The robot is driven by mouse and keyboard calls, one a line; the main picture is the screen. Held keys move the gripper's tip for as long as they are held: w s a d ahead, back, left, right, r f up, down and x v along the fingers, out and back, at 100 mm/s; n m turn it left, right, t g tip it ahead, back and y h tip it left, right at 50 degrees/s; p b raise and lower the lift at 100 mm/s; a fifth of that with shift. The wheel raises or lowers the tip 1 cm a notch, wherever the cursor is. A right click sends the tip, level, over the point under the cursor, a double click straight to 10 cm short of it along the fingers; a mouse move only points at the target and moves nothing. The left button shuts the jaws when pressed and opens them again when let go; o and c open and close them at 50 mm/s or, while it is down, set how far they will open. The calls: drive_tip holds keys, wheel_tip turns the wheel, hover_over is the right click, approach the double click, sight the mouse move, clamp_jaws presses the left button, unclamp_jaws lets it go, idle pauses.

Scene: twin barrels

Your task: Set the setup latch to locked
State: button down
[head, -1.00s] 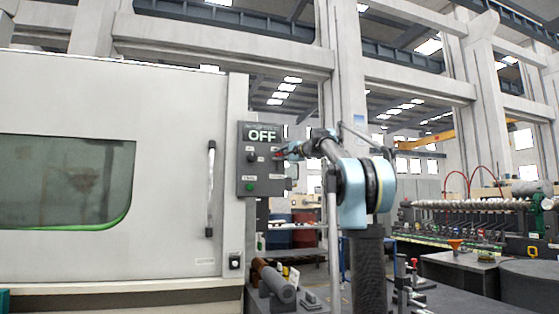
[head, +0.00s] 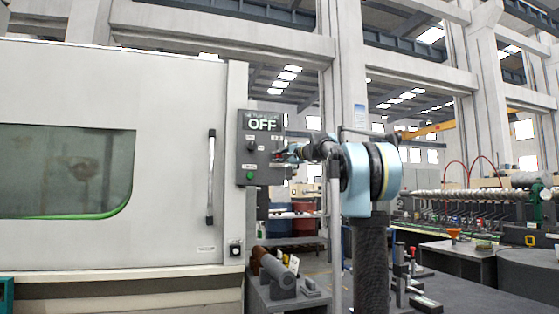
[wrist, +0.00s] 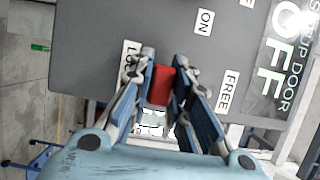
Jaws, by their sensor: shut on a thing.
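The grey control panel (head: 243,160) hangs beside the white machine and its display reads OFF. In the wrist view the panel face shows a partly covered label beginning LO (wrist: 130,55) on the left and a FREE label (wrist: 228,92) on the right. The red setup latch handle (wrist: 161,86) stands between these labels. My gripper (wrist: 162,80) is shut on the red handle, with a finger on each side of it. In the head view my gripper (head: 280,154) is at the panel's right edge. The latch's pivot is hidden, so I cannot tell its exact setting.
A black knob (head: 250,146) and a green button (head: 250,175) are on the panel, left of my gripper. The machine door's vertical handle (head: 211,178) is further left. A bench with grey cylinders (head: 280,280) stands below the panel.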

drive_tip(key=c, duration=1.5)
unclamp_jaws()
drive_tip(key=shift+f, duration=0.25)
drive_tip(key=shift+r, duration=0.1)
drive_tip(key=v, duration=1.2)
drive_tip(key=shift+w+d, duration=0.1)
